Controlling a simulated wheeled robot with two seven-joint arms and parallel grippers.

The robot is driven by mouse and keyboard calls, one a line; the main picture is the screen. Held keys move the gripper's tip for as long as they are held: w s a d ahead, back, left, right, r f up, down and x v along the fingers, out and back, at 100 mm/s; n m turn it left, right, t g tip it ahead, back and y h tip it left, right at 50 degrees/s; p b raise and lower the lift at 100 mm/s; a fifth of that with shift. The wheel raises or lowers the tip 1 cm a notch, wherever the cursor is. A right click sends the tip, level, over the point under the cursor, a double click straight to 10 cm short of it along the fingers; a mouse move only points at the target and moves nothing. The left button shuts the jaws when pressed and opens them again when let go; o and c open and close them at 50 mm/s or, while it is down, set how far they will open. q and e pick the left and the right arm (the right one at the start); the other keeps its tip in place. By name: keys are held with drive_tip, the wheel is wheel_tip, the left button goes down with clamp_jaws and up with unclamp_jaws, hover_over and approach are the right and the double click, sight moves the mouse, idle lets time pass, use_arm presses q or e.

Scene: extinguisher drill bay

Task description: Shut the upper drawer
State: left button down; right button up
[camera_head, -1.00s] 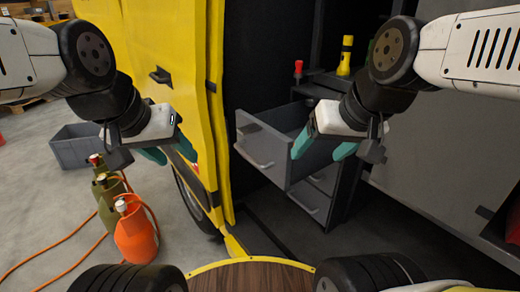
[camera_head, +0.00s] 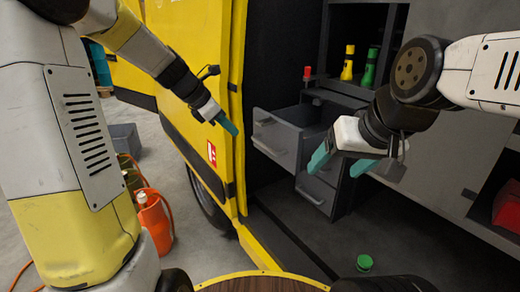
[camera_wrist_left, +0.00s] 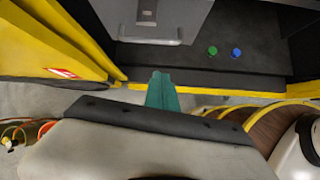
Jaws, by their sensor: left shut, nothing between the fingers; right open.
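The upper drawer (camera_head: 275,139) is grey with a bar handle and stands pulled out of its cabinet in the yellow vehicle's bay. Its inside shows from above. My left gripper (camera_head: 230,126) is shut and empty, just left of the drawer front with a gap in the picture. Its teal fingertips (camera_wrist_left: 162,91) are together in the left wrist view, below a grey drawer front with a handle at the top. My right gripper (camera_head: 345,165) is open and empty, right of the drawer and partly in front of the cabinet.
A lower drawer (camera_head: 315,192) sits beneath. The yellow door (camera_head: 190,60) stands left of the bay. Red, yellow and green torch-like items stand above the drawers. A green knob (camera_head: 364,263) is on the bay floor. An orange cylinder (camera_head: 155,220) stands lower left.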

use_arm(q)
drive_tip(key=w+d+f+n, duration=0.1)
drive_tip(key=w+d+f, duration=0.6)
drive_tip(key=d+f, duration=0.1)
drive_tip(key=shift+d+f+n, duration=0.2)
drive_tip(key=shift+f+n, duration=0.2)
drive_tip(key=shift+f, duration=0.4)
